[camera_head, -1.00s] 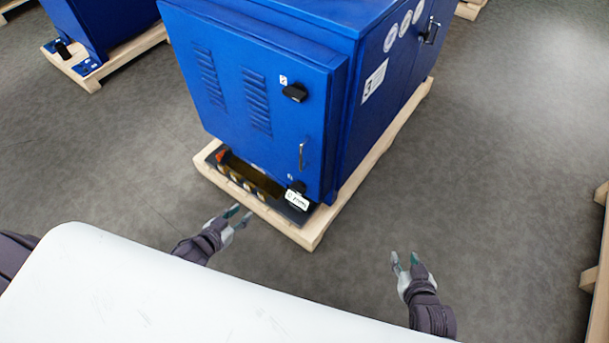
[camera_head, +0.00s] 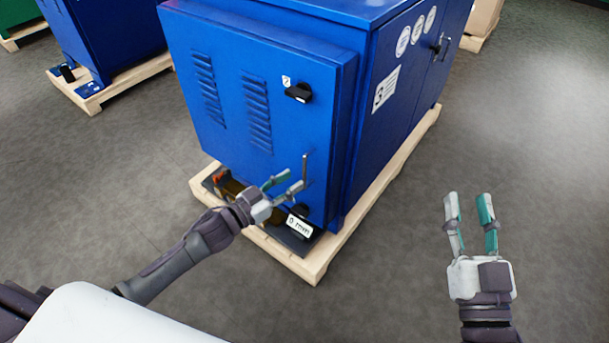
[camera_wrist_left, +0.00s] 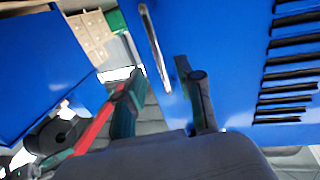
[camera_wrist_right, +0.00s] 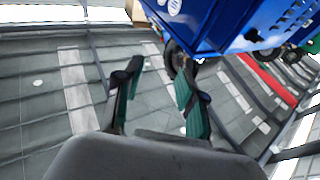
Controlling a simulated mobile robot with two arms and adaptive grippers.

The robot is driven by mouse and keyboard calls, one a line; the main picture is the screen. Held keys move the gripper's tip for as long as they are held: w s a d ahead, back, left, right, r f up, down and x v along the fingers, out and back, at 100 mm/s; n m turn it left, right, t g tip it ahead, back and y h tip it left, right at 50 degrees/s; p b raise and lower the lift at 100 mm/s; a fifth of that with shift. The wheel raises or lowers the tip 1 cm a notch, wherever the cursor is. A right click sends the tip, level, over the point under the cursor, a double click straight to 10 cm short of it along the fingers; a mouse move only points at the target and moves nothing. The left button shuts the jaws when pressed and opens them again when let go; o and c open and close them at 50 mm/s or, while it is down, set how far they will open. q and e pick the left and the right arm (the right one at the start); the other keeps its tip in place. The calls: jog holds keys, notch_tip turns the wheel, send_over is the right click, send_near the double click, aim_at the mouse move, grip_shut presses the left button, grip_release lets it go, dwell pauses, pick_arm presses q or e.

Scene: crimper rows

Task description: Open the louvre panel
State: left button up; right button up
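The blue louvre panel (camera_head: 222,102) is the front face of the blue cabinet and looks closed. It has two columns of slots, a black knob (camera_head: 299,92) near the top right and a slim metal bar handle (camera_head: 305,167) lower right. My left gripper (camera_head: 284,183) is open just left of and below the handle. In the left wrist view the handle (camera_wrist_left: 155,45) stands just beyond the fingertips, with nothing between the fingers. My right gripper (camera_head: 472,208) is open and empty over the floor at the right.
The cabinet stands on a wooden pallet (camera_head: 384,177). A black base with a white tag (camera_head: 299,226) sticks out below the panel. Another blue cabinet (camera_head: 110,40) stands at the back left. Grey floor is free to the right and in front.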

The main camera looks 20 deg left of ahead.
aim_at(304, 172)
pick_arm(q)
jog(key=shift+b+x, duration=0.5)
jog(key=shift+x, duration=2.2)
pick_arm(e)
jog(key=r+t, duration=0.1)
jog(key=s+r+t, duration=0.1)
jog(key=r, duration=0.1)
jog(key=s+r+t+y, duration=0.1)
jog(key=r, duration=0.1)
jog(key=shift+s, duration=0.15)
pick_arm(q)
jog(key=shift+c, duration=0.4)
grip_shut()
